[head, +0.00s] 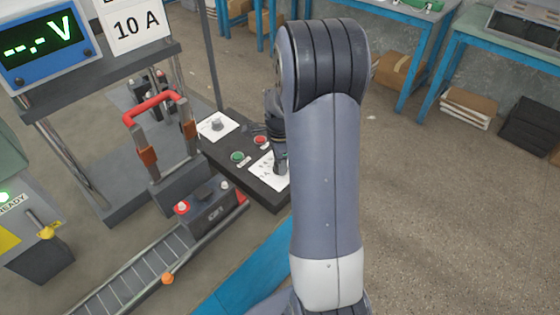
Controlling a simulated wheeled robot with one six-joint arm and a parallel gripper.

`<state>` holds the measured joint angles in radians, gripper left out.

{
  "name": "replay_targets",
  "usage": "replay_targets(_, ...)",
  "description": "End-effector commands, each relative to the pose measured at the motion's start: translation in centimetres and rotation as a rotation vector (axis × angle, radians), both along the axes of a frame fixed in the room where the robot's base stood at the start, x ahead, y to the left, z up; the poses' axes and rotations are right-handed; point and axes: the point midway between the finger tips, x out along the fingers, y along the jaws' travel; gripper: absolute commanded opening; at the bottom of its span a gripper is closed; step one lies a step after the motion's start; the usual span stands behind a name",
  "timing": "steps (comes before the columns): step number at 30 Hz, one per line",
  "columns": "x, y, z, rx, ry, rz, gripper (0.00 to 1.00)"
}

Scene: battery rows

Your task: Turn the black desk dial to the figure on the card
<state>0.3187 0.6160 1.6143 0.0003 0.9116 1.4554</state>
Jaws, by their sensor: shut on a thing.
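The card (137,23) at the upper left reads "10 A". The dark control desk (238,160) stands left of my arm. On its near end is a white dial plate (262,174) with small markings, partly covered by my gripper. My gripper (281,170) points down onto this plate and is shut on the black dial there. The dial is mostly hidden by the gripper, so I cannot read its setting. My arm covers the right side of the desk.
The desk also carries a grey knob on a white plate (217,126), a green button (237,156) and a red button (261,140). A red-handled frame (150,108), a battery (213,206) and a roller track (135,275) lie left. Open floor lies right.

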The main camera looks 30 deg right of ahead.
Motion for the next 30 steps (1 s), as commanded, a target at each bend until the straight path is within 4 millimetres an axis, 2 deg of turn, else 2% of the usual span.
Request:
replay_targets(18, 0.05, -0.04, 0.03, -0.001, -0.002, -0.038, 0.11)
replay_targets(19, 0.05, -0.04, 0.04, -0.001, -0.002, -0.038, 0.36)
replay_targets(26, 0.03, -0.03, 0.02, -0.001, -0.001, -0.038, 0.55)
replay_targets(30, 0.02, -0.01, 0.01, 0.0, -0.001, -0.038, 0.56)
